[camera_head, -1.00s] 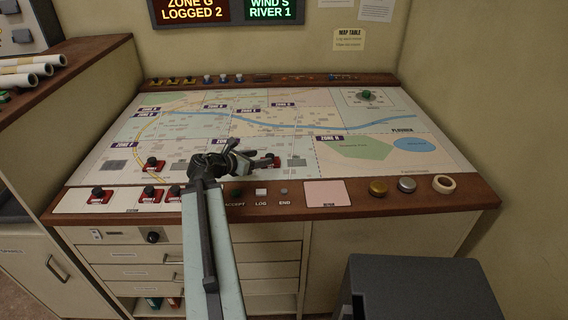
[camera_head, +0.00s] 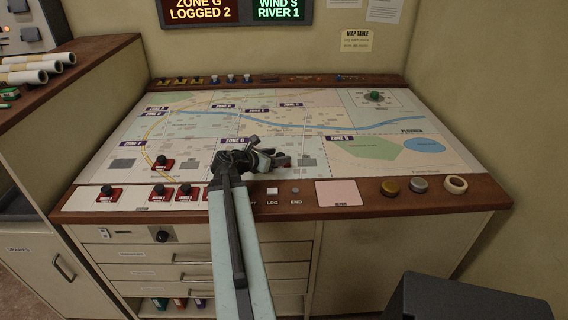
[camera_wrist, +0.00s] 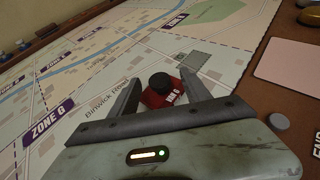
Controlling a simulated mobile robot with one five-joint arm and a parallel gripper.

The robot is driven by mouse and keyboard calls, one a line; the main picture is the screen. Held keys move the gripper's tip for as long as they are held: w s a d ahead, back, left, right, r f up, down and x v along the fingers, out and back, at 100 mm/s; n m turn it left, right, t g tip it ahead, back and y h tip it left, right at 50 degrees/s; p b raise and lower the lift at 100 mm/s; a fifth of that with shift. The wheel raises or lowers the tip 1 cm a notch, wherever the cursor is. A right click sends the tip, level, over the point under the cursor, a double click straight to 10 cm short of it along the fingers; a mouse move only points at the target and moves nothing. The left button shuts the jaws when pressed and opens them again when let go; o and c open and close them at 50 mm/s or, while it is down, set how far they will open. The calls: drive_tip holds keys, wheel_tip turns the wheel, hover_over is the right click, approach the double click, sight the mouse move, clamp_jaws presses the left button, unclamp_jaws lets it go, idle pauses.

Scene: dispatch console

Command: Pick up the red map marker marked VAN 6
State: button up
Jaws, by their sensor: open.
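A red map marker with a black round knob (camera_wrist: 160,84) stands on the map between my two fingers in the wrist view. My gripper (camera_wrist: 160,77) is open, with one finger on each side of the marker. I cannot tell whether either finger touches it.
Another red marker (camera_head: 162,164) stands on the map to the left. Several more red markers, one of them here (camera_head: 109,195), stand on the front strip. A pink pad (camera_head: 337,194), round knobs (camera_head: 390,187) and a tape ring (camera_head: 455,184) lie along the front ledge.

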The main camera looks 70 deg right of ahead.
drive_tip(key=shift+b+x, duration=0.3)
drive_tip(key=shift+x, duration=0.9)
drive_tip(key=shift+w+a, duration=0.1)
drive_tip(key=shift+c, duration=1)
clamp_jaws()
